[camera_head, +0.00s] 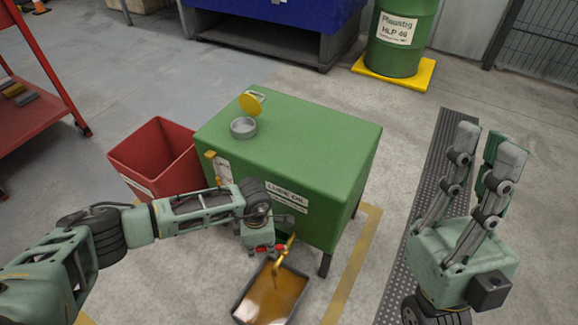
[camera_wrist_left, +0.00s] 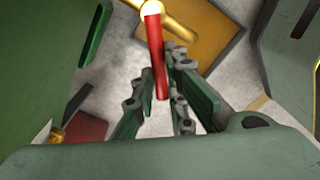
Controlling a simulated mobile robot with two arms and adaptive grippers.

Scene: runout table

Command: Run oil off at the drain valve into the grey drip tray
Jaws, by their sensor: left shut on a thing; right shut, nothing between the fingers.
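The green oil tank (camera_head: 290,140), labelled "LUBE OIL", stands in the middle. Its brass drain valve (camera_head: 291,241) is low on the front and also shows in the left wrist view (camera_wrist_left: 178,12). My left gripper (camera_head: 264,248) is shut on the valve's red handle (camera_wrist_left: 156,58), with the fingers on both sides of it. An amber streak like running oil hangs from the spout over the grey drip tray (camera_head: 240,312). Amber oil (camera_head: 270,298) covers the tray floor. My right gripper (camera_head: 485,145) is raised at the right, shut and empty, away from the tank.
A red bin (camera_head: 150,150) stands left of the tank, behind my left arm. A green drum (camera_head: 400,45) stands on a yellow base at the back. A dark floor grating (camera_head: 400,262) runs at right.

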